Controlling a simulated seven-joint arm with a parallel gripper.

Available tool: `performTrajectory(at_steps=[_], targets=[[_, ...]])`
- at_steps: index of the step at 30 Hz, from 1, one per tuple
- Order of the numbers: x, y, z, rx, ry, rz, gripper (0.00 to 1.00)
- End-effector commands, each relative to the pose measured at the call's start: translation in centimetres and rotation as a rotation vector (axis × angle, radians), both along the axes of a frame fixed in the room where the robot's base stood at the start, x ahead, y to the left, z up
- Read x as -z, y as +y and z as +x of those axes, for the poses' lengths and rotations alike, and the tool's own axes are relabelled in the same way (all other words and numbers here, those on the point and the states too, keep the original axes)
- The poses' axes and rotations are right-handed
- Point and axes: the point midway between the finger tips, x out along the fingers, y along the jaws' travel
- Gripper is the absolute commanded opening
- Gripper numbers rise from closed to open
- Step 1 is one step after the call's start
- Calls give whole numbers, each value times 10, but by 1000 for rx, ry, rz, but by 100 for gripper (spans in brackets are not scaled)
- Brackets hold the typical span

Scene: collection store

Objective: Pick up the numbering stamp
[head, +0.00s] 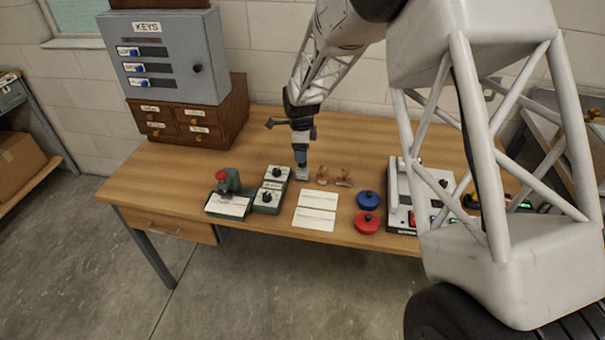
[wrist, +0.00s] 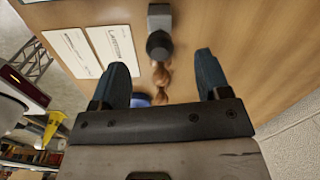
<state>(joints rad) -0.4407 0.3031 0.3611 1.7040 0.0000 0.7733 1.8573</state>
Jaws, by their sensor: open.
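A small grey block with a round black knob on top, which looks like the numbering stamp (wrist: 158,18), stands on the wooden table in the wrist view. In the head view its grey lower part (head: 302,174) shows just under my gripper (head: 300,158), which hides the top. My gripper also shows in the wrist view (wrist: 160,66), its two blue-grey fingers wide apart and empty. The stamp lies beyond the fingertips in that view, roughly centred between them. I cannot tell the exact height of the fingertips above it.
Two brown wooden-handled stamps (head: 343,178) stand close right of it. A grey key cabinet (head: 170,60) stands back left.

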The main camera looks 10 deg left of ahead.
Motion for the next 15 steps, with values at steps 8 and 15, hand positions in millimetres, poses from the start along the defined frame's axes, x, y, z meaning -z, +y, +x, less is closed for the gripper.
performTrajectory(at_steps=[8,15], targets=[[16,-1,0,-1,2,-1,70],[26,-1,0,-1,0,0,70]])
